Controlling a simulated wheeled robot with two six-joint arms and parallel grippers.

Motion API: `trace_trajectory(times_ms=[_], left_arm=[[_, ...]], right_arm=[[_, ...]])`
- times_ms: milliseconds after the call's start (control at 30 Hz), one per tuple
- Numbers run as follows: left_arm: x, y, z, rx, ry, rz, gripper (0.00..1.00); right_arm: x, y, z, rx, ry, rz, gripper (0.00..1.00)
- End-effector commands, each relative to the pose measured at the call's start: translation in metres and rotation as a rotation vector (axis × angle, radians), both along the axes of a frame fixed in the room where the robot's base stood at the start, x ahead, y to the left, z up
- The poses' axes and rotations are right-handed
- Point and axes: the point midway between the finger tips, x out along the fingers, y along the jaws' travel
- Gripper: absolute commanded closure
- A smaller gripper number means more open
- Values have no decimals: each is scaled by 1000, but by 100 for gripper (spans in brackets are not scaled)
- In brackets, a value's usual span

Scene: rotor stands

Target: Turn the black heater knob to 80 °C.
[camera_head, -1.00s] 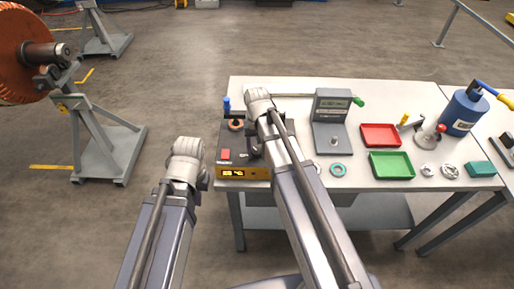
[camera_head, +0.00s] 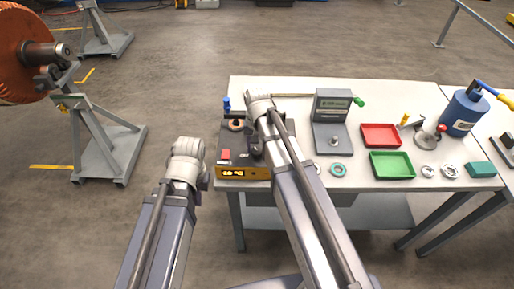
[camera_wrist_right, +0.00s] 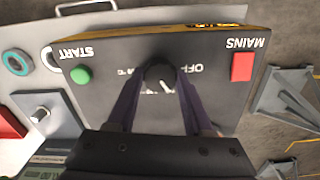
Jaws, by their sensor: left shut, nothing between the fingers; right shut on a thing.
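The heater box (camera_head: 226,140) stands at the left end of the table, its front display (camera_head: 233,173) lit with yellow digits too small to read surely. In the right wrist view the black knob (camera_wrist_right: 158,72) sits on the panel (camera_wrist_right: 110,92) between the green START button (camera_wrist_right: 80,75) and the red MAINS switch (camera_wrist_right: 242,67). Its white pointer slants toward the picture's lower right. My right gripper (camera_wrist_right: 160,85) is shut on the knob, a finger on each side. It partly hides the dial markings. My left gripper (camera_head: 190,165) is shut and empty, left of the box.
A grey gauge stand (camera_head: 331,120), a red tray (camera_head: 380,135) and a green tray (camera_head: 391,165) are right of my right arm. A blue bottle (camera_head: 463,112) stands further right. A rotor stand (camera_head: 105,155) is on the floor at left.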

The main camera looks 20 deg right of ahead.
Motion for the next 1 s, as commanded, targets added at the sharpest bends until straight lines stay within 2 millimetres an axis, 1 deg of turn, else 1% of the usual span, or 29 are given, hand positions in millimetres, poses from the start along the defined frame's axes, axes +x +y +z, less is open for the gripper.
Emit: trace_trajectory(times_ms=[33,300,667,867,1000], left_arm=[[0,0,0,0,0,0,100],[0,0,0,0,0,0,100],[0,0,3,0,0,0,100],[0,0,18,0,0,-1,100],[0,0,35,0,0,-1,100]], right_arm=[[0,0,0,0,0,0,48],[0,0,0,0,0,1,19],[0,0,3,0,0,1,19],[0,0,18,0,0,1,19],[0,0,35,0,0,1,19]])
